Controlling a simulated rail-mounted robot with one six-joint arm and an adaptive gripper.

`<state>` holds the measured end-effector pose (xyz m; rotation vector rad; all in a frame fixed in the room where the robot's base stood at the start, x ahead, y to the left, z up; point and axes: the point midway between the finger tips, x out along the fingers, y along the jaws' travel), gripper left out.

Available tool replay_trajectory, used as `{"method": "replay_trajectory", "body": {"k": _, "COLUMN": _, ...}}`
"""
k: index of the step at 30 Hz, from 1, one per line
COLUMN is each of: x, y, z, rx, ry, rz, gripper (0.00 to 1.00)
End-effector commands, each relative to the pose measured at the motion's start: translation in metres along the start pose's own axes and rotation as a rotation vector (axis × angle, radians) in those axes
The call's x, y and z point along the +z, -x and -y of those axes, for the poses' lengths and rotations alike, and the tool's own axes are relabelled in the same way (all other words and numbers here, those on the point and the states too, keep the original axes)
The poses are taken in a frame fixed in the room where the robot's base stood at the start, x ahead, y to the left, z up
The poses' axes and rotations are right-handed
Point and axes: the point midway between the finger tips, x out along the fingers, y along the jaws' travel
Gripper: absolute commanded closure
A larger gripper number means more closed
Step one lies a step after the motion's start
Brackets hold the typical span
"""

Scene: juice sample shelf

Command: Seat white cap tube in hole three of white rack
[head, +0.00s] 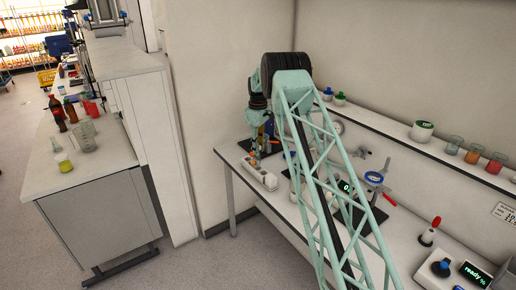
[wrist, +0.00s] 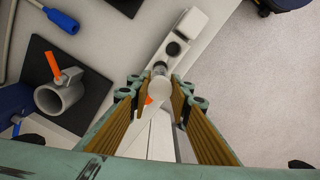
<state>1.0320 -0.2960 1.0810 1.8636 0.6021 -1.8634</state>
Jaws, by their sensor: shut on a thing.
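The white rack (wrist: 190,22) runs diagonally on the bench in the wrist view, with dark round holes in its top. It also shows in the head view (head: 268,182), below my arm's end. The white cap tube (wrist: 159,89) is between my fingertips, seen from above with its round white cap toward the camera. My gripper (wrist: 157,95) is shut on it, over the rack's line of holes. The cap and fingers hide what is under the tube, so I cannot tell whether its lower end is in a hole. A small orange part (wrist: 149,101) shows beside the cap.
A blue-handled tool (wrist: 60,20) lies farther left. The bench edge and open floor (wrist: 260,90) are to the right.

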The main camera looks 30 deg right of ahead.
Motion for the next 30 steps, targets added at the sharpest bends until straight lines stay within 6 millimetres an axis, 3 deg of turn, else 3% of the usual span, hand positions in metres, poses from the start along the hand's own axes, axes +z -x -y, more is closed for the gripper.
{"method": "replay_trajectory", "body": {"k": 8, "x": 0.0, "y": -0.015, "z": 0.0, "rx": 0.0, "ry": 0.0, "rz": 0.0, "gripper": 0.93}}
{"method": "replay_trajectory", "body": {"k": 30, "x": 0.001, "y": -0.013, "z": 0.0, "rx": 0.0, "ry": 0.0, "rz": 0.0, "gripper": 0.93}}
